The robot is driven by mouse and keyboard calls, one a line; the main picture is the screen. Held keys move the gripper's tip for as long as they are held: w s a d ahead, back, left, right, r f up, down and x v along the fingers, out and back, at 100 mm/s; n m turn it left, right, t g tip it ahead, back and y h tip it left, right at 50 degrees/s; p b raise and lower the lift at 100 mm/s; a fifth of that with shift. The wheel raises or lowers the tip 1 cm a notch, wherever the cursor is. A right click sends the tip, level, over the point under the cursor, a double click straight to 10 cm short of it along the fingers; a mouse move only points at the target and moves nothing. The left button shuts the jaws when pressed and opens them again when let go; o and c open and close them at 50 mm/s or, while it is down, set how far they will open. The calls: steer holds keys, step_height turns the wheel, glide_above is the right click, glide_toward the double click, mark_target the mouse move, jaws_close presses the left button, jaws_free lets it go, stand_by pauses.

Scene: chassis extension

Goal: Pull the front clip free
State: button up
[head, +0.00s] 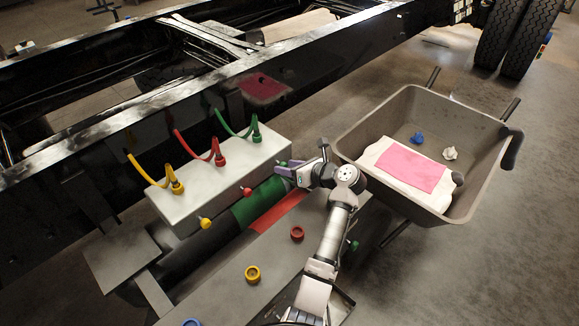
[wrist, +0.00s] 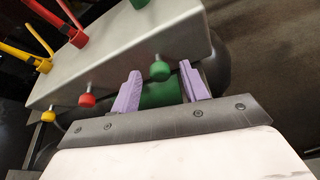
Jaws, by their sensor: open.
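A pale grey box (head: 222,180) hangs beside the black frame rail. Short knobbed pins stick out of its near side: yellow (head: 205,223), red (head: 246,191) and green (wrist: 160,70). I cannot tell which of these is the front clip. My gripper (head: 287,169) is at the right end of the box, with its purple fingers open. In the wrist view, the green knob stands between the open fingertips (wrist: 161,80), with a gap on each side. The red knob (wrist: 87,100) and yellow knob (wrist: 48,116) are left of the fingers.
Yellow, red and green hoses (head: 219,148) loop from the box top to the rail. A dark cylinder with a green band (head: 250,208) lies below. Loose red (head: 297,233) and yellow (head: 253,273) rings sit on a grey plate. A wheelbarrow (head: 357,136) stands right.

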jaws_close()
stand_by(0.3)
steer(key=shift+r, duration=0.1)
steer(key=s+d+p, duration=0.1)
steer(key=p, duration=0.2)
steer(key=shift+d, duration=0.1)
jaws_free()
steer(key=shift+s, duration=0.15)
